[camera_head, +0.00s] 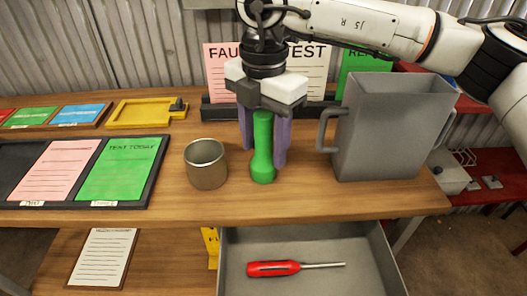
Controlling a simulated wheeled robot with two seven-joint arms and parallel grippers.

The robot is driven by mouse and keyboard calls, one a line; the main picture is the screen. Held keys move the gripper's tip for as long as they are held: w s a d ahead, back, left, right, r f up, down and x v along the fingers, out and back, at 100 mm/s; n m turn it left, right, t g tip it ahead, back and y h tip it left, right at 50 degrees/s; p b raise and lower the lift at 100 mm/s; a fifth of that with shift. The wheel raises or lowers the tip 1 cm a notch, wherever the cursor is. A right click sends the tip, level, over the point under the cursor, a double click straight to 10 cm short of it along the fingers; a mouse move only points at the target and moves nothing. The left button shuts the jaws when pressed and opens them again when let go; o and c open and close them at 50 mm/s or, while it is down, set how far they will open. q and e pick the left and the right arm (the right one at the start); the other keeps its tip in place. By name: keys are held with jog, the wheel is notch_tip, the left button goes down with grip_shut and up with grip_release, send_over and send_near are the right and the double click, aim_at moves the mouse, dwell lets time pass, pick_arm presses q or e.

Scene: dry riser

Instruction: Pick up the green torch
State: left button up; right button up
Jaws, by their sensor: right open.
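The green torch (263,158) stands upright on the wooden bench, between a metal cup and a large grey jug. My right gripper (264,150) points straight down over it. Its two purple fingers stand around the torch, one on the left and one partly behind it on the right. The jaws are open, and the torch's top end is close under the gripper's palm. Whether a finger touches the torch cannot be told. My left gripper is not in view.
The metal cup (206,164) stands close left of the fingers. The grey jug (385,130) stands close right. A black tray (151,181) with pink and green cards lies at left, a yellow tray (137,113) behind. Below, an open drawer (365,255) holds a red screwdriver (274,268).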

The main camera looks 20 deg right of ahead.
jog(key=c, duration=1.2)
